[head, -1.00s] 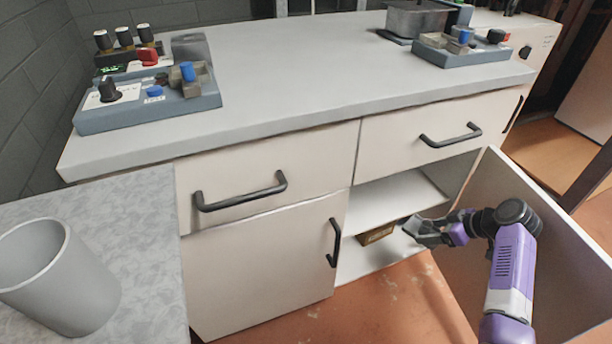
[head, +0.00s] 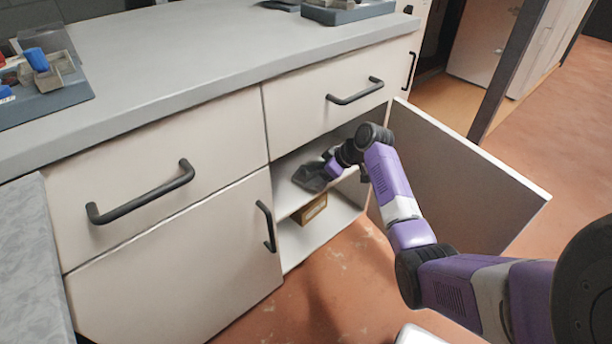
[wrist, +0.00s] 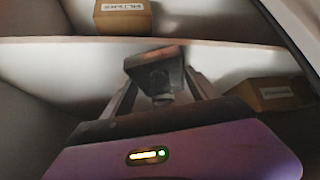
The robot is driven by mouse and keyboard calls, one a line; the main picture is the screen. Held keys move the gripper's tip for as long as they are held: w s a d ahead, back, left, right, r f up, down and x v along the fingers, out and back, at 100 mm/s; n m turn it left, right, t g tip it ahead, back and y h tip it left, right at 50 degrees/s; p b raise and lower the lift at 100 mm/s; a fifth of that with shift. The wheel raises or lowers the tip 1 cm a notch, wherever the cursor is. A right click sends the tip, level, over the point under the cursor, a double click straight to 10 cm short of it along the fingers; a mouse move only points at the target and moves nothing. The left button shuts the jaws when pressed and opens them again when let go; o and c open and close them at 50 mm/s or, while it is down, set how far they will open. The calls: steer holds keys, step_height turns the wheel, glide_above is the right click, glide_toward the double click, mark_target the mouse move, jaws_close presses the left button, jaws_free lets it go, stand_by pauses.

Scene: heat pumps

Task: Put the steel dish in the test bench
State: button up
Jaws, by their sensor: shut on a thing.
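My gripper (head: 322,174) reaches into the open right compartment of the test bench (head: 225,130), close to shelf level. It is shut on a dark grey metal piece (head: 309,179) that looks like the steel dish. In the wrist view the held dish (wrist: 155,72) sits between the two fingers, tilted, with a pale shelf edge (wrist: 60,52) behind it. I cannot tell whether the dish touches the shelf. The shelf (head: 288,199) shows in the head view below the dish.
A small brown box (head: 314,208) stands in the lower space. Labelled boxes show in the wrist view at the top (wrist: 122,16) and at the right (wrist: 268,93). The open cabinet door (head: 460,175) stands right of my arm. A drawer handle (head: 355,91) juts out above the opening.

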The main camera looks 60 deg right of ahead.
mark_target(306, 178)
steer(key=w+b, duration=0.1)
steer(key=w, duration=0.3)
steer(key=shift+a+b, duration=0.2)
steer(key=shift+b, duration=0.2)
steer(key=shift+s+f+b, duration=0.1)
steer(key=shift+f+b, duration=0.25)
steer(key=shift+b, duration=0.05)
steer(key=shift+r, duration=0.1)
steer(key=o, duration=2)
steer(key=shift+c, duration=0.2)
